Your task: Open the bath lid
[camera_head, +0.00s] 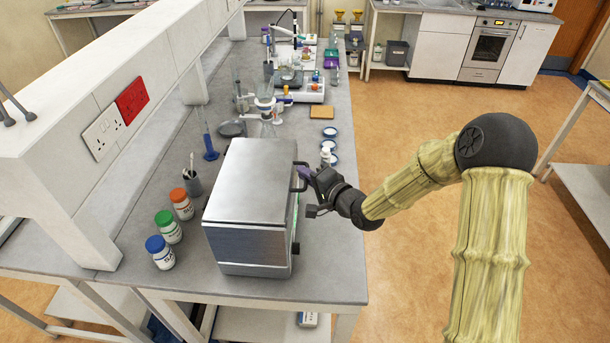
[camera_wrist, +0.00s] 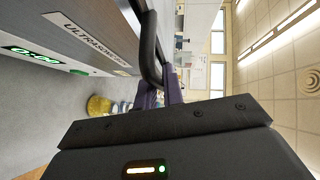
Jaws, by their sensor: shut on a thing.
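The bath is a metal box (camera_head: 245,250) on the bench, with a flat steel lid (camera_head: 255,165) lying shut on top. Its dark bar handle (camera_head: 295,189) sticks out from the lid's right edge. My gripper (camera_head: 307,174) is at this handle, reaching in from the right. In the wrist view the black handle (camera_wrist: 152,50) runs down between the purple fingers of my gripper (camera_wrist: 160,94), which are shut on it. The bath's front (camera_wrist: 75,40) shows a partly visible label and a green lit display (camera_wrist: 30,54). The fingertips' far ends are partly hidden.
Bottles with blue (camera_head: 160,252), green (camera_head: 168,227) and orange (camera_head: 181,204) caps stand left of the bath. A grey cup (camera_head: 193,185) is behind them. The white shelf unit (camera_head: 120,90) rises at the left.

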